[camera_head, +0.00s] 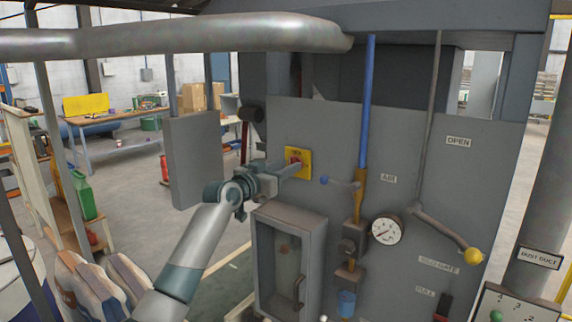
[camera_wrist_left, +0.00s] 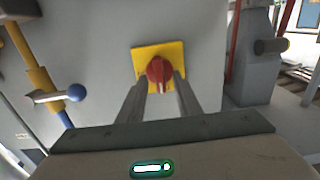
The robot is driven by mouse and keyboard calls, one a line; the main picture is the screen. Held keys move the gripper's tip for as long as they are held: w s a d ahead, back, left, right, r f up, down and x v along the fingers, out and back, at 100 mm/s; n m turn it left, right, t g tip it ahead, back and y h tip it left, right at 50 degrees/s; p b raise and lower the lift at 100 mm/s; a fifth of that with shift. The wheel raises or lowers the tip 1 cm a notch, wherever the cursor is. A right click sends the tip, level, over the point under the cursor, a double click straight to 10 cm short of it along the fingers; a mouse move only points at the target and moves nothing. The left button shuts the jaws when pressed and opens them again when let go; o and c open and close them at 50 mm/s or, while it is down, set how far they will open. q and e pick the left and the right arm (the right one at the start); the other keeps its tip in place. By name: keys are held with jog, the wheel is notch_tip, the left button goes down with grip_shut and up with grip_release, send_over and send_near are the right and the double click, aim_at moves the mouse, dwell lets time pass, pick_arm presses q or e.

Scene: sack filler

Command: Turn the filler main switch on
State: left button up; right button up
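The filler main switch is a red rotary knob (camera_wrist_left: 159,69) on a yellow plate (camera_wrist_left: 143,57), mounted on the grey panel. In the head view its yellow plate (camera_head: 304,153) shows, with the knob partly hidden by my gripper. My left gripper (camera_head: 297,167) points at the switch. In the left wrist view my left gripper (camera_wrist_left: 162,80) has its two fingers apart, one on each side of the knob's lower part. I see no clear contact with the knob. A pale mark on the knob points down. My right gripper is not in view.
Right of the switch are a blue-knobbed valve lever (camera_head: 326,181), a pressure gauge (camera_head: 387,230) and a yellow-knobbed lever (camera_head: 473,256). A glazed box (camera_head: 290,262) protrudes below the switch. A grey plate (camera_head: 193,160) stands left. Filled sacks (camera_head: 95,285) lie lower left.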

pick_arm(q)
jog(key=shift+w, duration=0.1)
grip_shut()
dwell(0.3)
jog(key=shift+s+d+f+m+b, duration=0.1)
jog(key=shift+m+b, duration=0.75)
jog(key=shift+m, duration=2.15)
jog(key=shift+s+d+f+m+b, duration=0.1)
jog(key=shift+m+b, duration=0.7)
jog(key=shift+m, duration=2.2)
jog(key=shift+d+f+m+b, duration=0.1)
jog(key=shift+m+b, duration=0.75)
jog(key=shift+m, duration=2.15)
